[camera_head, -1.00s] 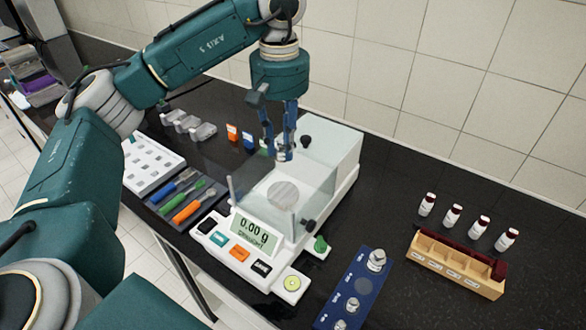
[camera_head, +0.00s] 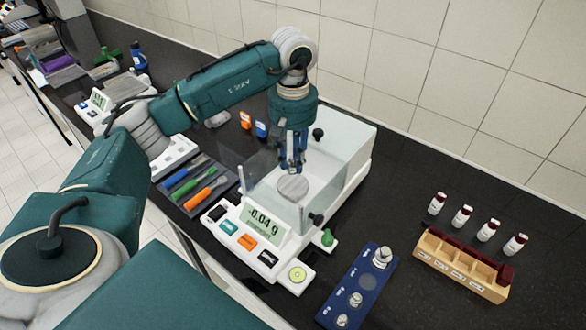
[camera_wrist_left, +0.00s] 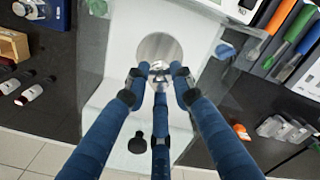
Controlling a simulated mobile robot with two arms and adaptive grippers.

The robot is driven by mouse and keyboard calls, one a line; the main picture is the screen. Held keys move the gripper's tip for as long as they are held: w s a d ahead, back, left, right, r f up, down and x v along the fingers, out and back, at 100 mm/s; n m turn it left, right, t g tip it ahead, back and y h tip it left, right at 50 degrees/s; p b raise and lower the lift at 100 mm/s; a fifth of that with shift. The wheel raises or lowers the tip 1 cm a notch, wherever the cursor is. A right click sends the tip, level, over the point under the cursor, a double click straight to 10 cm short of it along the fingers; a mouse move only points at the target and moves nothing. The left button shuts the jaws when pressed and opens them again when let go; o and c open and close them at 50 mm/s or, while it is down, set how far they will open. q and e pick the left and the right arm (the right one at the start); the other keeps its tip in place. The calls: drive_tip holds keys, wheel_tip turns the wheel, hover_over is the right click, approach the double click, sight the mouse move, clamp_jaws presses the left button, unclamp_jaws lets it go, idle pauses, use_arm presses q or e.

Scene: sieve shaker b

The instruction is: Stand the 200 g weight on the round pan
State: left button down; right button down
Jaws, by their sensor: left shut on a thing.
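The balance (camera_head: 262,262) has a round metal pan (camera_head: 293,188) inside its clear draft shield, and its display reads about -0.04 g. The pan also shows in the left wrist view (camera_wrist_left: 158,44). My left gripper (camera_head: 292,168) points down inside the shield at the pan. Its fingers are shut on a small shiny metal weight (camera_wrist_left: 159,70), which is mostly hidden by them in the head view. The weight overlaps the pan's near edge in the wrist view; I cannot tell whether it touches the pan. My right gripper is not in view.
A blue weight holder (camera_head: 345,305) with several metal weights and an empty spot lies right of the balance. A wooden rack (camera_head: 455,268) and several capped vials (camera_head: 462,216) are further right. A tool tray (camera_head: 196,190) lies left. The shield walls stand close around the gripper.

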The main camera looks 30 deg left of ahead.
sight(293, 173)
use_arm(q)
wheel_tip(293, 173, down, 5)
drive_tip(key=shift+r+p, duration=0.2)
drive_tip(key=shift+p, duration=0.55)
drive_tip(key=shift+f, duration=0.2)
drive_tip(key=shift+f+b, duration=0.2)
drive_tip(key=shift+b, duration=0.1)
drive_tip(key=c, duration=1.5)
unclamp_jaws()
drive_tip(key=shift+r, duration=0.15)
